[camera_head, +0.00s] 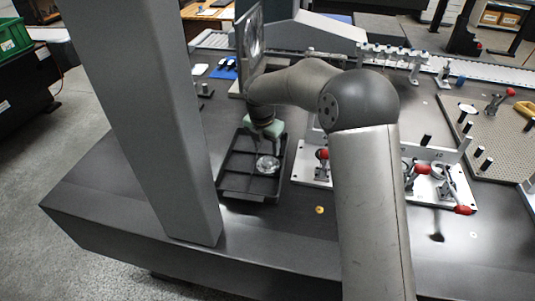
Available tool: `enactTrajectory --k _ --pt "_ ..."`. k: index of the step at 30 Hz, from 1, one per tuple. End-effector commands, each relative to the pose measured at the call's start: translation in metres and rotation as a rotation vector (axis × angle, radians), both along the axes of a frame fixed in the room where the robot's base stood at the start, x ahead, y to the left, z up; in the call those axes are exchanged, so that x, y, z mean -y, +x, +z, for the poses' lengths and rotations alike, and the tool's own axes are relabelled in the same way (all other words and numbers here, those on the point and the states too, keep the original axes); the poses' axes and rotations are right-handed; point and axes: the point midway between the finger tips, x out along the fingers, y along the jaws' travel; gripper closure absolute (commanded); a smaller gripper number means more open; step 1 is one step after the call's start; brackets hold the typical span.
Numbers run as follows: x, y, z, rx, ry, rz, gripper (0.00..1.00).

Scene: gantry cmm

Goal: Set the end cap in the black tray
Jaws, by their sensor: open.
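The black tray (236,184) sits on the dark table, left of my arm, with ribs dividing its floor. A round, shiny metal end cap (267,165) lies inside the tray, toward its right side. My gripper (262,147) is above the tray, pointing down, just up and left of the end cap in the picture. It is open, and its fingers look small and partly dark against the tray. I cannot tell whether a fingertip touches the cap.
A grey column (150,110) stands close left of the tray. Fixture plates with red-handled clamps (440,185) lie to the right. A perforated plate (490,135) with pegs is at the far right. A small yellow piece (319,210) lies on the open table front.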

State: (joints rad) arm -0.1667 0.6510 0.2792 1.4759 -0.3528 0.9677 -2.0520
Motion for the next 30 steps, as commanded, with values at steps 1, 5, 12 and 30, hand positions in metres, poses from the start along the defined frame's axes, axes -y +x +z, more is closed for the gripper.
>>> enactTrajectory --k 1,5,12,30 --pt "-0.001 -0.001 0.013 0.004 0.000 -0.001 0.46" --pt "-0.002 -0.004 0.035 0.002 0.000 -0.002 0.46" --pt "-0.004 -0.007 0.055 -0.001 0.001 -0.002 0.46" --pt "0.141 -0.193 0.091 0.072 0.101 -1.448 0.46"
